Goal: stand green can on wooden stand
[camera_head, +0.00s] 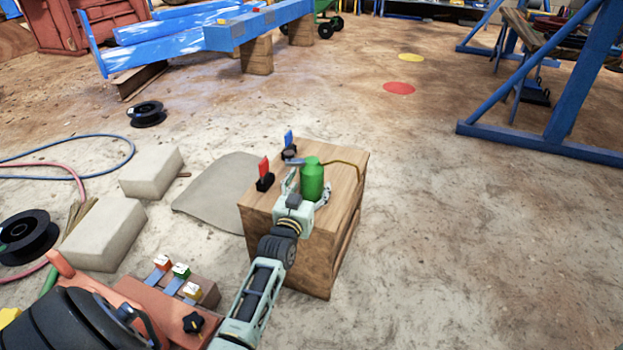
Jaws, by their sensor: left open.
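The green can (312,177) stands upright at the top of the wooden stand (345,162), a box-shaped block in the middle of the picture. My left gripper (308,187) is over the stand, right at the can, with a finger showing on either side of the can's lower part. The gripper is open. The can's base is partly hidden by the gripper, so I cannot tell whether the fingers touch it. My right gripper is out of view.
A red-flagged piece (264,176) and a blue-flagged piece (289,146) sit on the stand's top, left of and behind the can. Pale blocks (103,232) and cable reels (147,113) lie to the left. The floor right of the stand is clear.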

